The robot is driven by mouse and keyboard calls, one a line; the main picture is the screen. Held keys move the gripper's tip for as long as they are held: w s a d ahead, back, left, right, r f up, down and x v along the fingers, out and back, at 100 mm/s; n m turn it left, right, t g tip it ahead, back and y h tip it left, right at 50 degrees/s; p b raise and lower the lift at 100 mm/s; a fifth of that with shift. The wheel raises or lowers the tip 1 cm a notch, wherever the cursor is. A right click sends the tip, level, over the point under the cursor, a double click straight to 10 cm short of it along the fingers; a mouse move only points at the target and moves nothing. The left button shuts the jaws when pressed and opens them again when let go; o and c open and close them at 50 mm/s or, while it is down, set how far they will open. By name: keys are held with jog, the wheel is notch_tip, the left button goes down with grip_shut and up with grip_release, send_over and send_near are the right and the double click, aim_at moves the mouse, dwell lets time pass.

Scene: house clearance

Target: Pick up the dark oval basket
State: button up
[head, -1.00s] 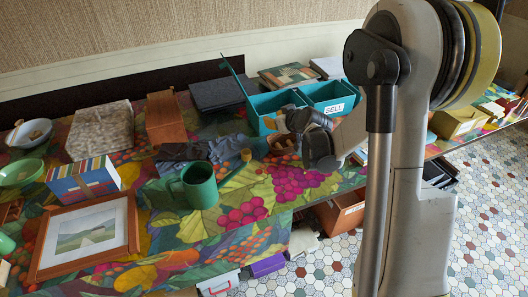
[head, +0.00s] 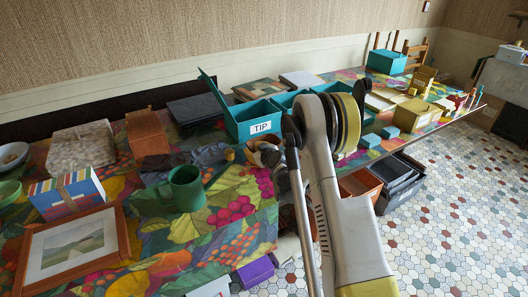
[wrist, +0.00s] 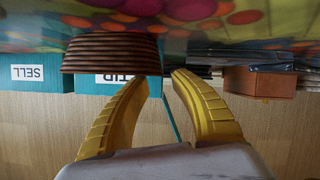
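The dark oval basket (wrist: 110,52) shows in the wrist view as a brown ribbed, low-walled container. This view is upside down, and the basket sits on the patterned table in front of two teal bins. My gripper (wrist: 164,80) is open, its two yellow fingers apart with nothing between them. The basket is left of the gap, and the left fingertip overlaps its edge in the picture. I cannot tell whether they touch. In the head view my arm hides the gripper. A brown rounded shape (head: 262,150) beside my arm may be the basket.
Teal bins, one labelled TIP (head: 243,120), stand behind. A green mug (head: 187,188), dark cloth (head: 210,156), brown box (head: 147,133) and framed picture (head: 72,245) are on the table to the left. Open crates (head: 400,183) are on the floor at right.

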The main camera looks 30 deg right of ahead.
aim_at(249, 148)
jog(key=x, duration=0.1)
jog(key=b+x, duration=0.1)
jog(key=x, duration=0.1)
jog(key=shift+s+f, duration=0.1)
jog(key=shift+f, duration=0.15)
jog(key=shift+w, duration=0.3)
jog(key=shift+c, duration=0.4)
grip_shut()
jog(key=shift+r, duration=0.2)
